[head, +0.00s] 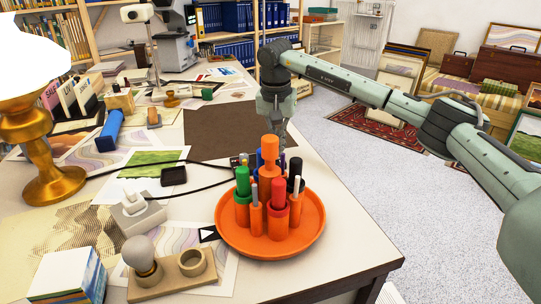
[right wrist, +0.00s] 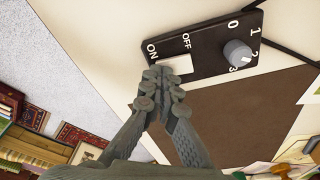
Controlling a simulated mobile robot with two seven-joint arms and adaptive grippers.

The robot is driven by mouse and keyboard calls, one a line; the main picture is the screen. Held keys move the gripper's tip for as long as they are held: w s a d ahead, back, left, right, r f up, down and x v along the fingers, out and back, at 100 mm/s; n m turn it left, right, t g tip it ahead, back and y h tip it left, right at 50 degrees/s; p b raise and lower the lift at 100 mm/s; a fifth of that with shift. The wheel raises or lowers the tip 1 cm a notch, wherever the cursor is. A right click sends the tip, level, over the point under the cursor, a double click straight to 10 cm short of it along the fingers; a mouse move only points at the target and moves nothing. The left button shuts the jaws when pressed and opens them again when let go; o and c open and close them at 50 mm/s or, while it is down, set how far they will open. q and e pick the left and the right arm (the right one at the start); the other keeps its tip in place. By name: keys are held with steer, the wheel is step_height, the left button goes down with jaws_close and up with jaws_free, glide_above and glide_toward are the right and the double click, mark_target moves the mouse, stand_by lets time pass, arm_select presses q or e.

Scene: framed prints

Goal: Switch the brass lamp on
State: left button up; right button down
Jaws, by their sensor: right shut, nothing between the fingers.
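The brass lamp (head: 52,165) stands at the left of the table in the head view. Its shade (head: 30,60) is plain bright white and cut by the frame edge. In the right wrist view a dark control box (right wrist: 210,48) carries a white rocker (right wrist: 176,65) between ON and OFF labels, and a grey dial (right wrist: 237,53) marked 0 to 3. My right gripper (right wrist: 160,78) is shut and empty, its fingertips at the rocker's ON side; contact I cannot tell. In the head view my right gripper (head: 277,118) is partly hidden behind the orange pen caddy. My left gripper is not in view.
The round orange caddy (head: 270,236) with several markers stands by the table's front right edge. A wooden bulb holder (head: 172,275), a white switch block (head: 137,212) and dark cords lie to its left. A bare brown mat (head: 215,128) lies behind it.

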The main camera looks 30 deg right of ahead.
steer(key=shift+r+p, duration=1.8)
steer(key=shift+r, duration=0.6)
step_height(320, 180, up, 2)
steer(key=shift+r+p, duration=0.1)
steer(key=shift+p, duration=0.2)
